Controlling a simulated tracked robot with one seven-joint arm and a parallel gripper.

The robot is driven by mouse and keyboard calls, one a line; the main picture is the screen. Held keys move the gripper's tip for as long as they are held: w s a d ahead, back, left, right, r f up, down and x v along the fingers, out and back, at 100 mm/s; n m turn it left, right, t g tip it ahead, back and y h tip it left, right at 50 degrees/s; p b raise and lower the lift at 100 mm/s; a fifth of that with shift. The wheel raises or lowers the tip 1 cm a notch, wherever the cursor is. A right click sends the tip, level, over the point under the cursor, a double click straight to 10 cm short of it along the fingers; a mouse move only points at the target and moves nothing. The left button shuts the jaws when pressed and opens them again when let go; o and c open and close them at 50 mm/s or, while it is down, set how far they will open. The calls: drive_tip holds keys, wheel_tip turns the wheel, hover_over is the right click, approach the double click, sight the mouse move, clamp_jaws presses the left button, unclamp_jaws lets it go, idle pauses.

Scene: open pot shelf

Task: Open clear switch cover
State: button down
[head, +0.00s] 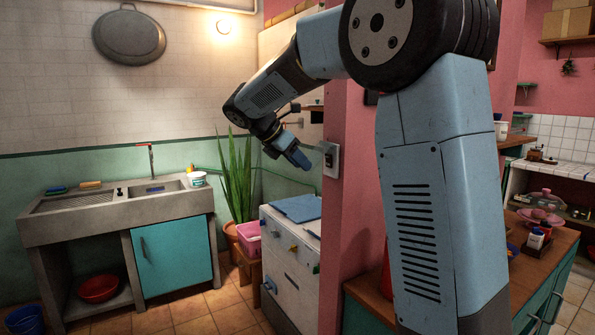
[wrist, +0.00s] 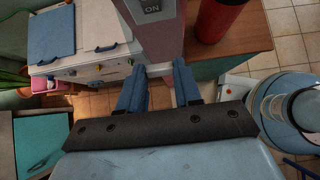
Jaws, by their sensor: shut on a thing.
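The switch (head: 331,159) is a pale plate with a dark middle on the end of the pink wall in the head view. In the wrist view its "ON" label (wrist: 152,8) shows at the top edge. My gripper (head: 303,163) reaches toward it from the left, with its blue fingertips close to the plate. In the wrist view the blue fingers of my gripper (wrist: 160,72) stand either side of a pale, see-through piece, the clear switch cover (wrist: 159,68), and are shut on it. The cover's edges are faint, and I cannot tell how far it is tilted.
A white stove-like cabinet (head: 289,260) with a blue board on top stands below my gripper. A red cylinder (wrist: 216,18) stands on a wooden counter (wrist: 245,40) right of the wall. A sink unit (head: 118,205) and a tall plant (head: 236,180) are at left.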

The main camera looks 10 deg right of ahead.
wheel_tip(320, 180, up, 10)
drive_tip(key=d+g+y, duration=0.1)
drive_tip(key=g+y, duration=0.1)
drive_tip(key=y, duration=0.5)
drive_tip(key=shift+w+d+f, duration=0.15)
drive_tip(key=shift+w+d, duration=0.15)
drive_tip(key=shift+w, duration=0.1)
